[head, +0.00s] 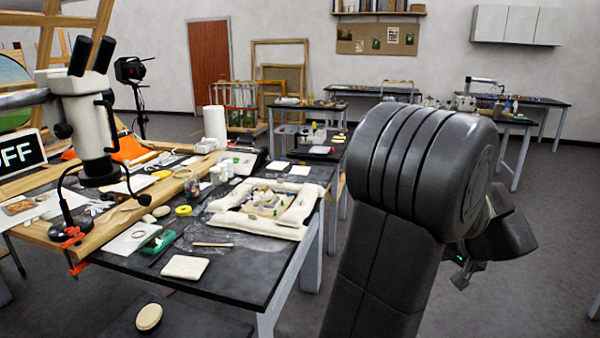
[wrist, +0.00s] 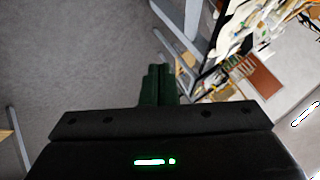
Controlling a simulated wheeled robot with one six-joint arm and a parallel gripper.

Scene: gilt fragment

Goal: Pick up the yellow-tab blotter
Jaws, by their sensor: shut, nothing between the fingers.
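I cannot make out a yellow tab on any blotter. A pale cream pad (head: 185,267) lies flat near the front edge of the dark worktable (head: 225,283). Small white squares (head: 300,170) lie towards the table's far end; I cannot tell whether any is the blotter. My gripper (wrist: 160,70) is shut and empty in the wrist view, over the floor beside table legs. In the head view my gripper (head: 462,272) shows partly behind my arm, to the right of the worktable and apart from it.
A padded cream frame with small pieces (head: 290,222) lies on the worktable. A microscope (head: 95,125) stands at its left, near a green box (head: 157,241). A low dark surface with an oval cream object (head: 149,317) is at the front. Open floor (head: 555,230) lies to the right.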

